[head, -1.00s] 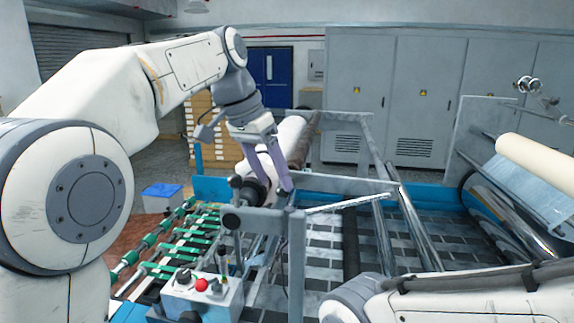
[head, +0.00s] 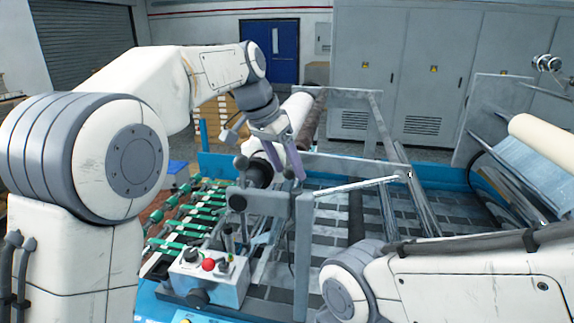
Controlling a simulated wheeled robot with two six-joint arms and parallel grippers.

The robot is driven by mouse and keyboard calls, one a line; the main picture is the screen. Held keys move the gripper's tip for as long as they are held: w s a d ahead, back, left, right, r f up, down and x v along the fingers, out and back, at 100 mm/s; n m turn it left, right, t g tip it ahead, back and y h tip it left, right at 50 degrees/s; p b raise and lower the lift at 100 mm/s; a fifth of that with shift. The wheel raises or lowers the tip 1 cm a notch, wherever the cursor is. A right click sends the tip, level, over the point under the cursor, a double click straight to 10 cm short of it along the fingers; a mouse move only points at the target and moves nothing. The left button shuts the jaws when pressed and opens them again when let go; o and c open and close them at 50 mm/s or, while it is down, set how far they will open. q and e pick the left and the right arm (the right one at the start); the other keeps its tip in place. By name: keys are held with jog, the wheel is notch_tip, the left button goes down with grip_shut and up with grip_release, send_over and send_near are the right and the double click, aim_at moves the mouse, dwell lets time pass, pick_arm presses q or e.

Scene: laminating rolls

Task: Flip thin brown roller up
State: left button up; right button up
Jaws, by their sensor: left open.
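The thin brown roller (head: 312,124) lies at the back of the machine frame, beside a thicker white roll (head: 291,112), and runs away from me. My left gripper (head: 287,174) is open and points down at the near end of the white roll, in front of the brown roller's near part. A dark round hub (head: 260,172) shows at the roll's near end, just left of the fingers. I see no contact between the fingers and the brown roller. My right arm crosses the lower right; its gripper is out of view.
A control box (head: 205,275) with a red button stands in front, beside a grey upright post (head: 303,240). Green conveyor rollers (head: 185,220) lie at left. Metal bars (head: 420,205) and a cream roll (head: 545,147) are at right. Grey cabinets (head: 420,80) stand behind.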

pick_arm(q)
jog(key=shift+f, duration=0.15)
grip_shut()
dwell(1.4)
